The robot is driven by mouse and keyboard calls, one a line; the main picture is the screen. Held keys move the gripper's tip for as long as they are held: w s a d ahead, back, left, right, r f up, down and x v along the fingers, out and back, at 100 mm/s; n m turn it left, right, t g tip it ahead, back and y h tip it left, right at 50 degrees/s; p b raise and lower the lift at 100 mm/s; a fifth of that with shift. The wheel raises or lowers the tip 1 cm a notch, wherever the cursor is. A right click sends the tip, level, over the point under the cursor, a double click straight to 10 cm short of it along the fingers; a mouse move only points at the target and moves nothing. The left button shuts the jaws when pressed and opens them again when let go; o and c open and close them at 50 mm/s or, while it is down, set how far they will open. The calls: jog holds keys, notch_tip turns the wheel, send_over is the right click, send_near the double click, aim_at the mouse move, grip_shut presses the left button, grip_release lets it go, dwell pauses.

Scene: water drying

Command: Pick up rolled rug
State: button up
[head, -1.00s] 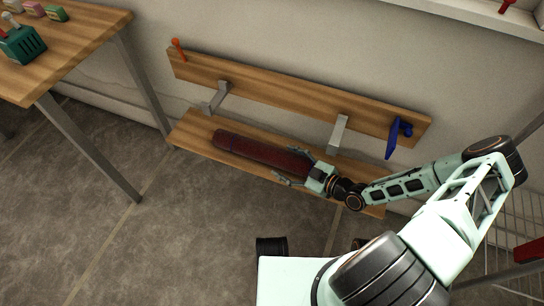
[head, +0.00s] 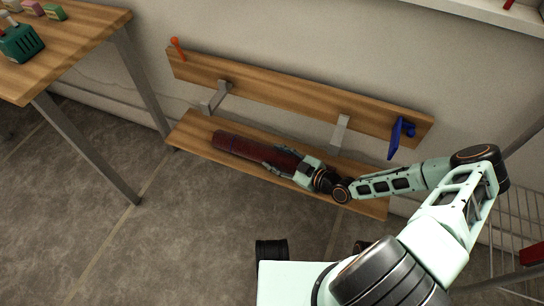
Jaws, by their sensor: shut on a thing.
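The rolled rug (head: 238,146) is a long dark red cylinder lying along the seat of the wooden bench (head: 192,132) in the head view. My gripper (head: 281,159) is at the rug's right end, with its fingers closed around it on both sides. The right end of the rug is hidden by my gripper. The rug appears to rest on the seat.
The bench's backrest (head: 300,98) and its grey metal brackets (head: 340,132) stand close behind the rug. A blue item (head: 397,140) hangs at the backrest's right. A wooden table (head: 75,55) stands at the left.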

grip_shut()
jog(key=shift+r, duration=0.1)
jog(key=shift+r, duration=0.15)
